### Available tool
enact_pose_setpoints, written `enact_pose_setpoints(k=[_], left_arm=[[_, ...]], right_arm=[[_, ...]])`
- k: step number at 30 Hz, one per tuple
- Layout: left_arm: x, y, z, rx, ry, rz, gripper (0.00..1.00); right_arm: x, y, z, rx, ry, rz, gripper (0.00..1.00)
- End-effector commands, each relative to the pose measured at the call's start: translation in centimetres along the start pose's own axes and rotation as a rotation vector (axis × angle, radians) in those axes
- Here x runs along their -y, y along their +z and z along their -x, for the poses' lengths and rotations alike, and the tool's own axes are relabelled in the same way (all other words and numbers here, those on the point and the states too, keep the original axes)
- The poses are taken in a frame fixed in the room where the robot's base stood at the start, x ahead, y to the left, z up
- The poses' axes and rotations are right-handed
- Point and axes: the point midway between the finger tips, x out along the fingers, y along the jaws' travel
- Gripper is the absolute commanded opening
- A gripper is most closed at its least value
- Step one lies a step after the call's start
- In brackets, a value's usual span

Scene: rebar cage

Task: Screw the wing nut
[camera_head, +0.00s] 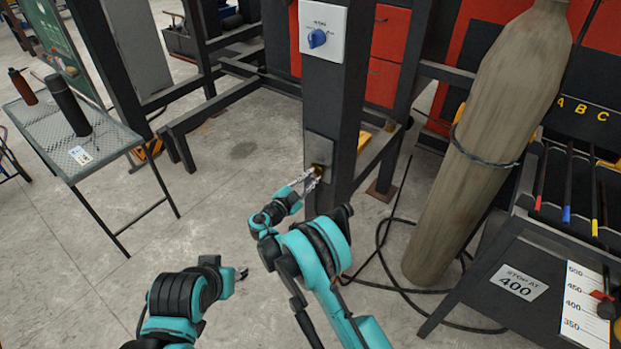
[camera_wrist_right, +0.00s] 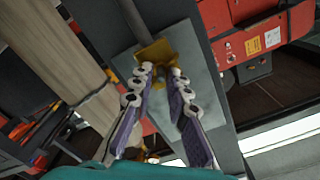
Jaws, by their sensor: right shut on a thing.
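The wing nut (camera_wrist_right: 157,52) is brass-coloured and sits against a grey metal plate (camera_wrist_right: 203,92) in the right wrist view. In the head view the plate (camera_head: 320,147) is on the front of a dark upright post, with the wing nut (camera_head: 318,168) small at its lower part. My right gripper (camera_wrist_right: 159,70) is shut on the wing nut, its fingertips on both sides of it; the head view also shows this gripper (camera_head: 316,176) at the plate. My left gripper (camera_head: 241,272) is low in the head view, away from the post; its fingers are too small to judge.
A white panel with a blue knob (camera_head: 318,38) is higher on the post. A large gas cylinder (camera_head: 480,140) leans to the right, with a black cable (camera_head: 385,280) on the floor. A mesh table (camera_head: 105,139) with two bottles stands left. Floor between table and post is clear.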

Motion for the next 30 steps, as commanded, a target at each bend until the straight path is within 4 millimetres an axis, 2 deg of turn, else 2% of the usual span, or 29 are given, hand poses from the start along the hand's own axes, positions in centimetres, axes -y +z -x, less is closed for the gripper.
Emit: enact_pose_setpoints(k=[15,30], left_arm=[[0.00,0.01,-0.01,0.000,0.000,0.000,0.40],[0.00,0.01,-0.01,0.000,0.000,0.000,0.40]], right_arm=[[-0.19,0.08,0.03,0.001,0.002,-0.220,0.00],[-0.23,0.09,0.03,0.001,0.002,-0.327,0.00]])
